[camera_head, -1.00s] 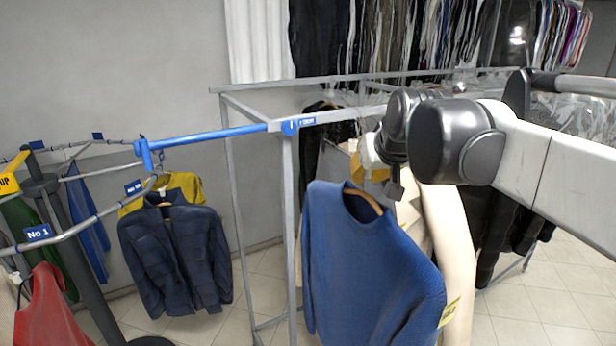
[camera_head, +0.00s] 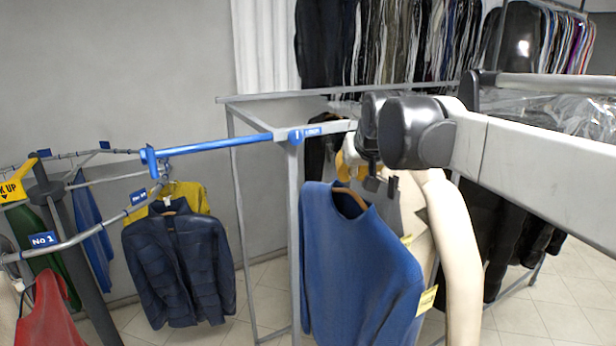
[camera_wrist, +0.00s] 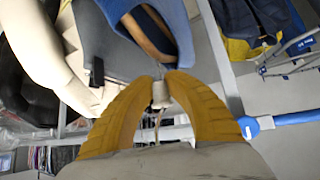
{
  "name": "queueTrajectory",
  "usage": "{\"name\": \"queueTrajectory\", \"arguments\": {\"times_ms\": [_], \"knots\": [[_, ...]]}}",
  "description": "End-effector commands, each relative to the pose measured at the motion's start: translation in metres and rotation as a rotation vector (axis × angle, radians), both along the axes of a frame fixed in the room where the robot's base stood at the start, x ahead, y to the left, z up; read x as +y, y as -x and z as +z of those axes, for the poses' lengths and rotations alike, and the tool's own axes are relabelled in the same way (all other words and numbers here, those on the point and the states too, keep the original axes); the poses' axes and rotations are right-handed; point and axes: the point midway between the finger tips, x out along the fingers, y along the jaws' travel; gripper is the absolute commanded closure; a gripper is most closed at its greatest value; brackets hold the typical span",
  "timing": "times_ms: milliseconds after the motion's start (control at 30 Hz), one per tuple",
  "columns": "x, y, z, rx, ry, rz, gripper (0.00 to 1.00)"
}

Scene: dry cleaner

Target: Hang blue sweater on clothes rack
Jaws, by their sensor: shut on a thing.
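The blue sweater (camera_head: 358,262) hangs from a wooden hanger (camera_head: 349,197) in the head view, just right of the rack's front post. My gripper (camera_wrist: 161,88) has its yellow fingers closed on a small pale piece at the top of the hanger in the wrist view. The sweater's collar (camera_wrist: 170,25) shows beyond the fingers. In the head view my arm partly hides the gripper. The clothes rack (camera_head: 294,230) is a grey metal frame with a blue bar (camera_head: 205,143) reaching left. I cannot tell whether the hanger's hook touches the rack.
A dark blue jacket (camera_head: 180,262) and a yellow garment (camera_head: 190,195) hang near the blue bar's left end. A curved rail marked "No 1" (camera_head: 44,239) and a red garment (camera_head: 47,312) are at left. Beige and black garments hang close behind the sweater.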

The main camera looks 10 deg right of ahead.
Motion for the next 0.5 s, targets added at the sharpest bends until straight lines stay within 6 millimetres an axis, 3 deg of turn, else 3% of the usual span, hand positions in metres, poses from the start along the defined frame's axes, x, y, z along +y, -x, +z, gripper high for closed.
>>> {"name": "queueTrajectory", "arguments": {"times_ms": [500], "knots": [[0.011,-0.034,0.000,-0.001,0.001,0.001,1.00]]}}
